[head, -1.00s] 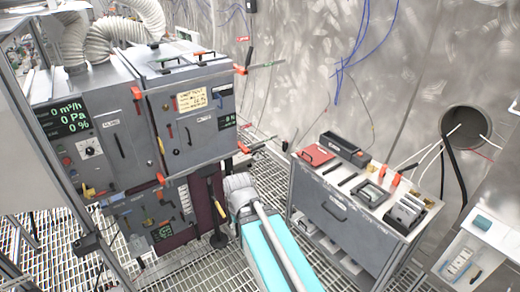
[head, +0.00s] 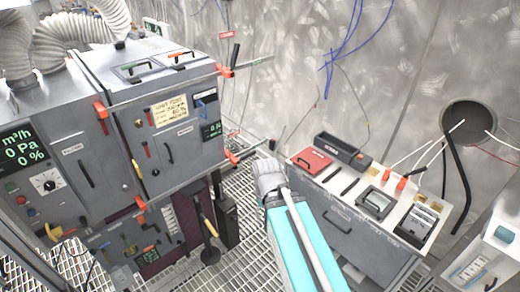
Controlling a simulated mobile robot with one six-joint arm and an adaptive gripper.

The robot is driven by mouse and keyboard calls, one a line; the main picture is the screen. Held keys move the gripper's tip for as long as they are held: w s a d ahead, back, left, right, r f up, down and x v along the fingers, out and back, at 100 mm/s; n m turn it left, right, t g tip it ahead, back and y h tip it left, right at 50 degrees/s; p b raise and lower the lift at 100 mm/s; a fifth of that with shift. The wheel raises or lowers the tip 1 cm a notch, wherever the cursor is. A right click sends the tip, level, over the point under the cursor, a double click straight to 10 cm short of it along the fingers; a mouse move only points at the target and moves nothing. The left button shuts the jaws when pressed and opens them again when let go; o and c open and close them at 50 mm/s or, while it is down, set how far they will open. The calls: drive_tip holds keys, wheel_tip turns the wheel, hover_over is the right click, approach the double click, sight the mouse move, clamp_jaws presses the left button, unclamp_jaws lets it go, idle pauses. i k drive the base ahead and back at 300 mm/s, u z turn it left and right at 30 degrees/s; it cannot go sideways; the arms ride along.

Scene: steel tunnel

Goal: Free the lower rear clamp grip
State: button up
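The lower rear clamp shows in the head view at the lower right corner of the grey cabinet (head: 160,180). Its red jaw piece (head: 232,157) sits at the cabinet edge, and a thin bar with a dark grip (head: 263,147) reaches right from it. The grip is small, and I cannot tell how tightly it sits. My arm rises from the bottom, with its grey wrist end just below and right of this clamp in the picture. The gripper fingers do not show. The upper rear clamp (head: 223,70) has a black grip standing upright.
Orange-red clamp pieces sit at the cabinet's left side (head: 100,108) and lower edge (head: 139,202). A yellow-handled tool (head: 207,228) stands below the cabinet. A tool bench (head: 345,212) stands right of my arm. The steel wall (head: 300,60) is behind. Grating floor shows between cabinet and bench.

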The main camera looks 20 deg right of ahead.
sight(251, 154)
drive_tip(key=z, duration=0.25)
drive_tip(key=i, duration=1.2)
drive_tip(key=u, duration=0.15)
